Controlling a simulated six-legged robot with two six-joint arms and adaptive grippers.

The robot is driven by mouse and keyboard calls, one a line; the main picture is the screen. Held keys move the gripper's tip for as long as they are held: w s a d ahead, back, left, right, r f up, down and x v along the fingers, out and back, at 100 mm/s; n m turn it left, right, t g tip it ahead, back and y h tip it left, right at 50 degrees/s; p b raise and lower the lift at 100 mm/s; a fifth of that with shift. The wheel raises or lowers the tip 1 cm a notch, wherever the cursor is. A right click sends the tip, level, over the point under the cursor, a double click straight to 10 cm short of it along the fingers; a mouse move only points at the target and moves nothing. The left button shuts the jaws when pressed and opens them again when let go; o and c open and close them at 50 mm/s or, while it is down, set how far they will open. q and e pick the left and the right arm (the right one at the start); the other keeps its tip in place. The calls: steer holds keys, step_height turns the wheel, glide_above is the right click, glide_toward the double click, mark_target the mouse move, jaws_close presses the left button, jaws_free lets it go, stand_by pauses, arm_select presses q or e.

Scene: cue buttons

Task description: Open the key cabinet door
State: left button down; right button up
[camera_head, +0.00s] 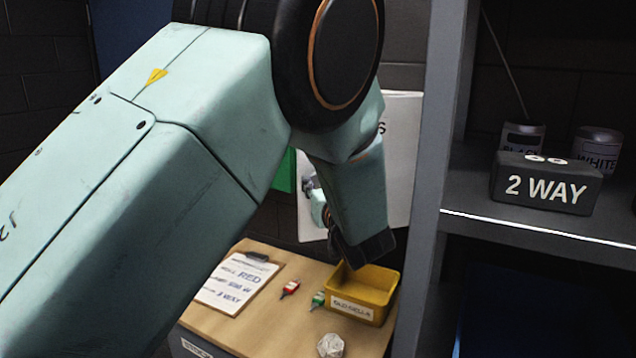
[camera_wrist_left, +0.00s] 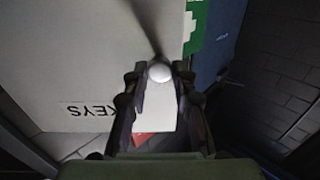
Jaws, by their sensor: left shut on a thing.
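The white key cabinet (camera_head: 400,150) is behind my left arm in the head view, with only part of its lettering showing. In the left wrist view its white door (camera_wrist_left: 90,65) bears the word KEYS, upside down. A round pale knob (camera_wrist_left: 159,72) sits between the fingertips of my left gripper (camera_wrist_left: 155,80), which is shut on it. In the head view my left gripper (camera_head: 318,205) is small and partly hidden by my own wrist. I cannot tell whether the door stands ajar. My right gripper is in neither view.
Below is a wooden desk (camera_head: 262,318) with a clipboard (camera_head: 236,283), a yellow tray (camera_head: 368,288), small red (camera_head: 290,288) and green tags, and a crumpled white ball (camera_head: 331,346). At right, a grey shelf (camera_head: 470,212) holds a 2 WAY box (camera_head: 546,184) and two cans.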

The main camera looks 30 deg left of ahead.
arm_select(q)
steer(key=shift+s+d+r+y, duration=0.1)
steer(key=shift+s+d+y, duration=0.2)
steer(key=shift+d, duration=0.15)
steer(key=shift+w+a+n, duration=0.1)
steer(key=shift+n, duration=0.2)
steer(key=c, duration=1)
jaws_free()
steer(key=shift+c, duration=0.2)
